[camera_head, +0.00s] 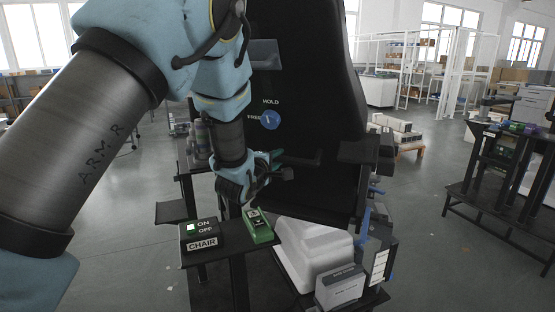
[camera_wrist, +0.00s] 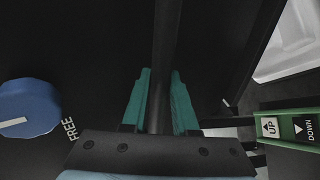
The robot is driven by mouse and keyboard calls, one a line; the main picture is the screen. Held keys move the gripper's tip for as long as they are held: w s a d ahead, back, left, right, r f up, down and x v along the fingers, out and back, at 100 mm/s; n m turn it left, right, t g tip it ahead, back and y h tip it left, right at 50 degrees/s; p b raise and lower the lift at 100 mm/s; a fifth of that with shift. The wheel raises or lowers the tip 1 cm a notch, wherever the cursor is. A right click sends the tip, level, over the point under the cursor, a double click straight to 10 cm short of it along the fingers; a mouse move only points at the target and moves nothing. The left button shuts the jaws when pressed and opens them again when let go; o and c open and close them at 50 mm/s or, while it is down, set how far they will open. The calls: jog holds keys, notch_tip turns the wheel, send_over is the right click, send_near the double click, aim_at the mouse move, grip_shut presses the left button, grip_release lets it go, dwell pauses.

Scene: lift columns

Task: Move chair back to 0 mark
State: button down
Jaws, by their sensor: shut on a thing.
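The tall black chair back (camera_head: 305,90) fills the middle of the head view. My gripper (camera_head: 272,162) is at its front and is shut on a black bar (camera_head: 300,158) that sticks out there. In the wrist view, the teal fingers (camera_wrist: 161,100) lie on both sides of the bar (camera_wrist: 164,45). A blue knob (camera_head: 270,120) with HOLD and FREE labels sits on the chair back, and it also shows in the wrist view (camera_wrist: 30,104). Its exact setting is unclear. No 0 mark can be made out.
A CHAIR switch box (camera_head: 202,235) with a lit ON side stands in front. Beside it is a green UP/DOWN control (camera_head: 258,226), also in the wrist view (camera_wrist: 290,128). A white bin (camera_head: 312,255) and grey box (camera_head: 340,287) are below right. A dark table (camera_head: 500,165) stands at right.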

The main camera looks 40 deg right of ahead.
aim_at(285, 119)
jog(key=shift+w+d+r, duration=0.15)
jog(key=shift+r, duration=0.15)
jog(key=w+d+r+y, duration=0.1)
jog(key=w+d+r, duration=0.3)
jog(key=d+r, duration=0.3)
jog(key=shift+d+g+p, duration=0.3)
jog(key=shift+d, duration=0.75)
jog(key=c, duration=0.7)
grip_release()
jog(key=shift+d+f, duration=0.1)
jog(key=shift+s+f, duration=0.1)
jog(key=b+v, duration=0.4)
jog(key=v, duration=0.7)
